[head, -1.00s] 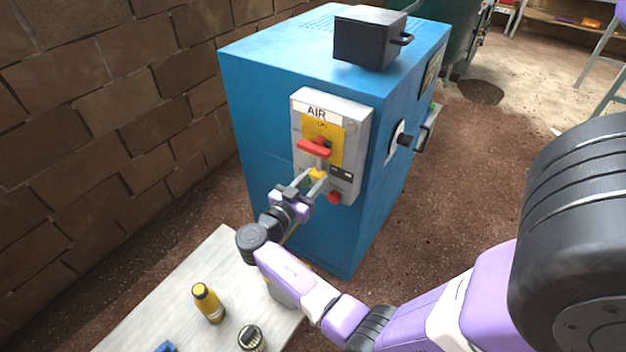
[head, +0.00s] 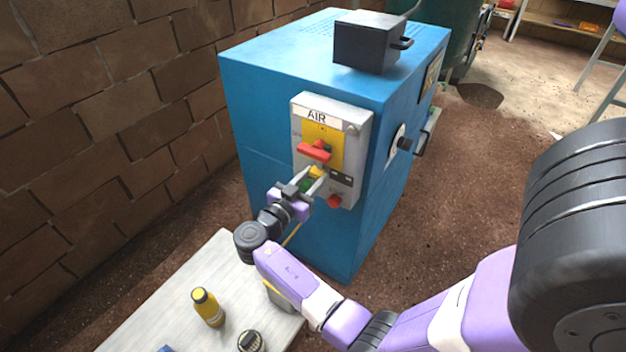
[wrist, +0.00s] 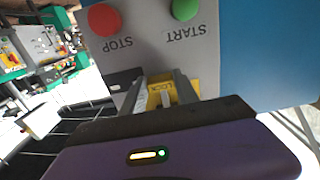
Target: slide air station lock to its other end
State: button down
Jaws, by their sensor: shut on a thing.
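The air station (head: 355,145) is a grey panel marked AIR on the front of a blue cabinet. A red handle (head: 313,152) lies across its yellow plate. The lock (head: 316,171) is a small yellow piece below that handle. My gripper (head: 313,178) reaches it from the lower left and is shut on it. In the wrist view the yellow lock (wrist: 160,95), with lettering on it, sits between the grey fingers of my gripper (wrist: 162,88). The fingers and gripper body hide parts of the lock and its track.
A red STOP button (wrist: 104,19) and a green START button (wrist: 185,9) are close to the fingers. The blue cabinet (head: 290,75) carries a dark box (head: 370,42). A pale table (head: 165,300) with a yellow bottle (head: 207,307) stands below my arm. A brick wall is at left.

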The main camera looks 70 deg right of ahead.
jog(key=c, duration=0.9)
grip_release()
jog(key=shift+r, duration=0.25)
jog(key=shift+b+v, duration=0.6)
jog(key=shift+v, duration=3.35)
